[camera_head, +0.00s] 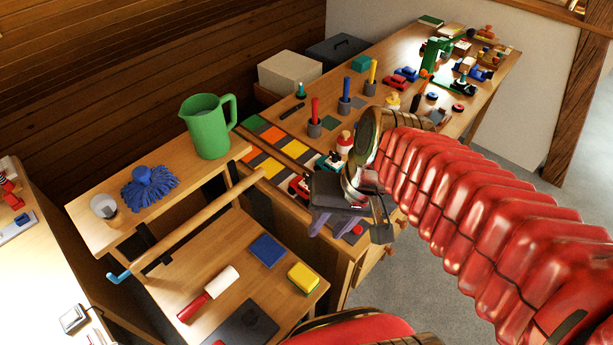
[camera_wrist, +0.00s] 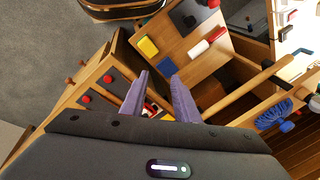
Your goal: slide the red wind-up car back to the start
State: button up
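A small red toy with dark and white parts, which looks like the car, sits at the near edge of the patterned board (camera_head: 271,167), just left of my gripper. In the head view the red car (camera_head: 299,187) is partly covered by my gripper. My gripper (camera_head: 332,226) points down at the bench's near end, its two purple fingers apart. In the wrist view my gripper (camera_wrist: 158,74) shows open, with a gap between the fingers. A red and white bit (camera_wrist: 150,109) shows low between them; I cannot tell if it is the same car or whether a finger touches it.
Other red and blue toy cars (camera_head: 406,74) stand farther back on the bench. Red, blue and yellow pegs in dark cups (camera_head: 314,128) stand behind the board. A green jug (camera_head: 208,128) and a wooden rail (camera_head: 195,222) are to the left. A yellow sponge (camera_head: 303,278) lies below.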

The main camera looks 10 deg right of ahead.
jog(key=a+f+m+g+y, duration=0.3)
jog(key=a+f+m+y, duration=0.1)
jog(key=f+y, duration=0.1)
jog(key=m+t+y, duration=0.2)
jog(key=m+t, duration=1.4)
jog(key=m, duration=0.7)
send_near(306, 176)
jog(key=s+d, duration=0.1)
jog(key=s+d+f, duration=0.1)
jog(key=shift+s+d+f, duration=0.1)
jog(key=shift+s+d, duration=0.05)
jog(key=shift+d, duration=0.1)
jog(key=shift+y, duration=0.3)
jog(key=shift+x, duration=6.9)
grip_shut()
